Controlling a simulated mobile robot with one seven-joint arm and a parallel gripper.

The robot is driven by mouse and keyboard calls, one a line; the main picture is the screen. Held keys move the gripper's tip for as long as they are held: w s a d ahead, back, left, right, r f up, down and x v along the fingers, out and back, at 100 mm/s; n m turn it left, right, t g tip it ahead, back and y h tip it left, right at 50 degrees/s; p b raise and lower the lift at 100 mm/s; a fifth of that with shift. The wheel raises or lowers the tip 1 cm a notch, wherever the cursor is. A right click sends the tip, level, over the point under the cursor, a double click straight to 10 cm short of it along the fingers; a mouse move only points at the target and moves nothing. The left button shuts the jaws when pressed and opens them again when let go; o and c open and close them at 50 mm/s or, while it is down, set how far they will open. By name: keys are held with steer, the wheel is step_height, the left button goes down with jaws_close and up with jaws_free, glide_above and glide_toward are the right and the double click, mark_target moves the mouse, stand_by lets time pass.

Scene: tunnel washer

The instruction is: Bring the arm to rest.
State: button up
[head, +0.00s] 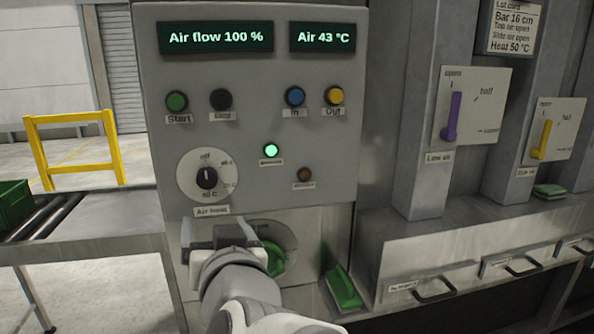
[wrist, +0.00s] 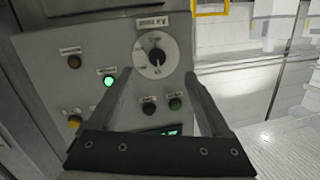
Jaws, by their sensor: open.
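My gripper (head: 217,236) is in front of the lower part of the grey control panel (head: 330,120). It also shows in the wrist view (wrist: 160,90), with its two fingers apart and nothing between them. The air heat dial (head: 207,178) is on the panel just above my gripper in the head view; it shows in the wrist view too (wrist: 157,55). A green handle (head: 275,258) on a round plate is partly hidden behind my gripper. I cannot tell whether my gripper touches anything.
Displays read "Air flow 100 %" (head: 216,37) and "Air 43 °C" (head: 326,37). A green lamp (head: 271,150) is lit. A purple lever (head: 453,117) and a yellow lever (head: 542,139) stand right. A roller conveyor (head: 40,215) and yellow rail (head: 75,118) are left.

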steer(key=s+d+f+m+g+h, duration=0.1)
steer(key=s+d+f+g+h, duration=0.2)
steer(key=d, duration=1)
steer(key=s+d+f+m+g+h, duration=0.1)
steer(key=s+d+f+g+h, duration=0.2)
steer(key=d, duration=1)
steer(key=s+f+g, duration=0.3)
steer(key=s+f, duration=0.2)
steer(key=shift+s+g, duration=0.3)
steer(key=shift+s, duration=0.1)
